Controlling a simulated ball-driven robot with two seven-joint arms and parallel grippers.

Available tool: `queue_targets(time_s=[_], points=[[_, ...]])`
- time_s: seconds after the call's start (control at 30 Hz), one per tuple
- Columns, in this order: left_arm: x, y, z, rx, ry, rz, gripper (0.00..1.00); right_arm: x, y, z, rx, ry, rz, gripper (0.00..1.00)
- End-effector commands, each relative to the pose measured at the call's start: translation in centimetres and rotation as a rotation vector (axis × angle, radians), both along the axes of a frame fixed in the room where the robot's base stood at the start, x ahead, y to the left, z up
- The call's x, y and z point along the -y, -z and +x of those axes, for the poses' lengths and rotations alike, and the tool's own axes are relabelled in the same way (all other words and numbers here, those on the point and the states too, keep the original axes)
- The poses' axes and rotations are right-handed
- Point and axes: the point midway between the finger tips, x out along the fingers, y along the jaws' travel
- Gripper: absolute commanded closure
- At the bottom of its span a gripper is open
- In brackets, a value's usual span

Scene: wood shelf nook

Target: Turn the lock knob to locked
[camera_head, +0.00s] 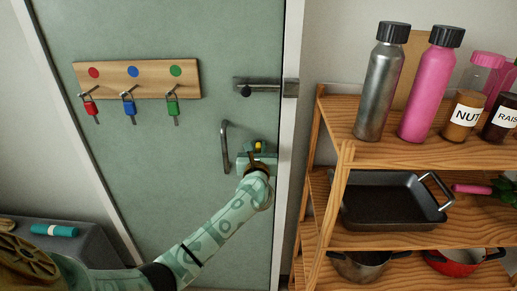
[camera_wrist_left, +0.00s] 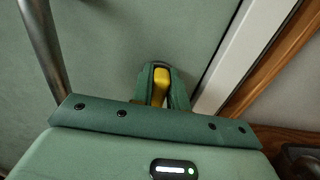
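The yellow lock knob (camera_head: 258,146) is on the green door (camera_head: 190,150), to the right of the grey pull handle (camera_head: 225,148). My left gripper (camera_head: 257,154) reaches it from below. In the left wrist view the knob (camera_wrist_left: 161,88) stands slightly tilted between the two green fingers (camera_wrist_left: 160,96), which are close together on either side of it. The gripper looks shut on the knob; the fingers hide part of its base and any lock marking. My right gripper is not in view.
A sliding bolt (camera_head: 258,88) is above the knob. A key rack (camera_head: 137,79) with red, blue and green padlocks hangs on the door. A wooden shelf (camera_head: 400,152) with bottles, jars and pans stands close on the right. A teal cylinder (camera_head: 54,230) lies on a grey surface at left.

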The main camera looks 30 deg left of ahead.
Motion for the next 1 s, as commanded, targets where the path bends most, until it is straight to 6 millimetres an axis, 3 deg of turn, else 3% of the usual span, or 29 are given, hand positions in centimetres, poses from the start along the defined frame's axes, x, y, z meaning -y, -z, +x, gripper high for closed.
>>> queue_targets(time_s=[0.47, 1.0], points=[[0.1, -0.2, 0.0, -0.050, -0.001, 0.077, 1.00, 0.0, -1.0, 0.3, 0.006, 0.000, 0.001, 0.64], [0.7, -0.1, 0.3, -0.296, 0.001, 0.480, 1.00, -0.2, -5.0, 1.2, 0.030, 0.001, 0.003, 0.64]])
